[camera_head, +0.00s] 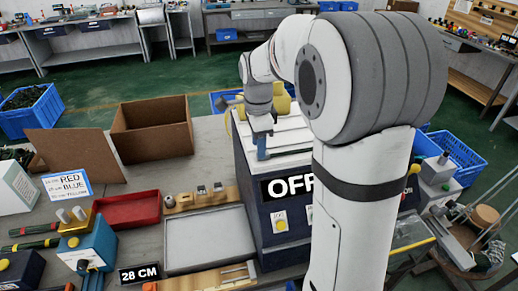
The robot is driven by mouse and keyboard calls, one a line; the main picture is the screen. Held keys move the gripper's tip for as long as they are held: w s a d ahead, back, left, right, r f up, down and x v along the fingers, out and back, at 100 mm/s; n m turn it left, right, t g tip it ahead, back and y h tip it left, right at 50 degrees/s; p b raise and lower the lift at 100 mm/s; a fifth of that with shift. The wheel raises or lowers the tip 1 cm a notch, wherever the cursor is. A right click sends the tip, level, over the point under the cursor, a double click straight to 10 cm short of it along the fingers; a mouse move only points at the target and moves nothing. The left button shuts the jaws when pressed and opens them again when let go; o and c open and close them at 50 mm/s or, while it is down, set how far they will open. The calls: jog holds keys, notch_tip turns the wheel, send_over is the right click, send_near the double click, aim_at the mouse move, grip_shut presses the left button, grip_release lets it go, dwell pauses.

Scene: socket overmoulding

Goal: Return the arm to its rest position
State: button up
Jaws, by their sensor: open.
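My arm rises through the right half of the view and bends over to the far left. My gripper (262,146) is small and far off, above or at the light top of the dark blue machine with the OFF sign (287,186). I cannot tell whether it touches that top. It is open, and I see nothing held in it. My own arm hides the right part of the machine.
On the grey table stand an empty grey tray (208,240), a red tray (128,211), an open cardboard box (152,128) and a wooden block with metal parts (203,198). A blue device (88,246) is at left. Blue crates (30,112) stand beyond the table.

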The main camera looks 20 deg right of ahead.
notch_tip(320, 180, up, 5)
jog(key=shift+r, duration=0.1)
jog(key=shift+s+r+b, duration=0.15)
jog(key=shift+s+b, duration=0.1)
jog(key=shift+b, duration=0.05)
jog(key=s+f+n+t, duration=0.1)
jog(key=s+f+n, duration=0.1)
jog(key=s+n, duration=0.7)
jog(key=s+f+n+t, duration=0.2)
jog(key=s+n, duration=0.7)
jog(key=s, duration=0.3)
jog(key=shift+s+a+f, duration=0.15)
jog(key=shift+a+f, duration=0.15)
jog(key=shift+a, duration=0.05)
